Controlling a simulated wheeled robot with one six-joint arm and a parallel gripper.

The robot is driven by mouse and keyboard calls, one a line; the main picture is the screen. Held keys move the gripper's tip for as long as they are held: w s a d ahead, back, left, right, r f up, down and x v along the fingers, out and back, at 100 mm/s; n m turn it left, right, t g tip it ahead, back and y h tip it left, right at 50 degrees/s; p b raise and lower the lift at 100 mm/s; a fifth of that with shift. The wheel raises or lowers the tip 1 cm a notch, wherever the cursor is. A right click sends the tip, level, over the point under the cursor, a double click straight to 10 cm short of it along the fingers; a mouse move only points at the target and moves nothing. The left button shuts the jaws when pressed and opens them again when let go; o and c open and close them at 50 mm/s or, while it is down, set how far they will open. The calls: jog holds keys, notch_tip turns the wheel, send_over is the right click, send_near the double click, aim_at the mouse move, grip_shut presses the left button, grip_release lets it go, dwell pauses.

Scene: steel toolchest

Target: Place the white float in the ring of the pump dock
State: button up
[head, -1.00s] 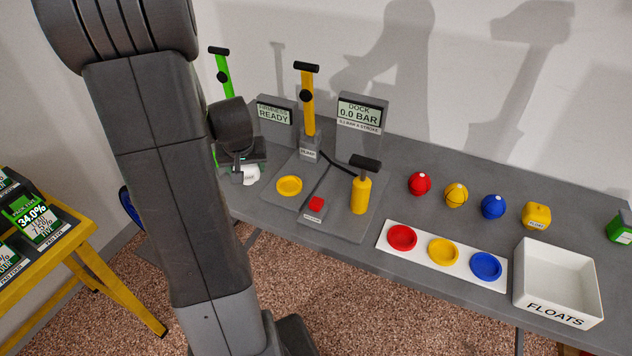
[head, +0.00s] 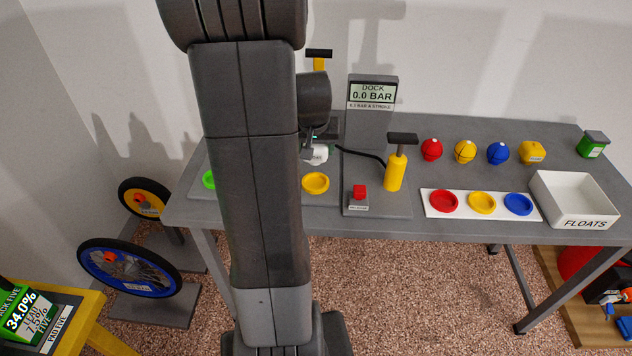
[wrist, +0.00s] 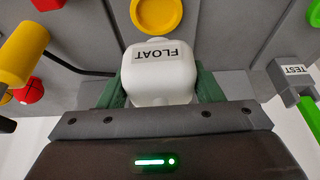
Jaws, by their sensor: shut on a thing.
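The white float (wrist: 160,80), a rounded block labelled FLOAT, fills the space between the green fingers of my gripper (wrist: 160,92) in the wrist view. My gripper is shut on it. In the head view the float (head: 319,154) shows partly below my wrist, with my arm hiding the area to its left. The pump dock has a yellow ring (head: 315,183), which lies just in front of the float in the head view. The ring also shows beyond the float in the wrist view (wrist: 156,13). I see nothing in the ring.
The dock display (head: 373,93) reads 0.0 BAR. A yellow hand pump (head: 396,170) and a red button (head: 359,191) stand right of the ring. Red, yellow and blue floats, a white ring strip (head: 430,209) and a FLOATS bin (head: 572,211) are farther right. A green ring (head: 208,179) is left.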

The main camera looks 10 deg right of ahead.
aim_at(314, 156)
notch_tip(314, 156, down, 4)
jog(key=shift+d+f, duration=0.1)
jog(key=shift+f, duration=1.95)
jog(key=shift+f, duration=0.1)
jog(key=shift+f+b, duration=0.15)
jog(key=shift+b, duration=0.25)
jog(key=o, duration=1)
jog(key=shift+c, duration=0.2)
jog(key=shift+r+p, duration=0.35)
jog(key=shift+r, duration=0.15)
jog(key=v, duration=1.1)
jog(key=shift+s+r+p, duration=0.15)
jog(key=shift+r+p, duration=0.15)
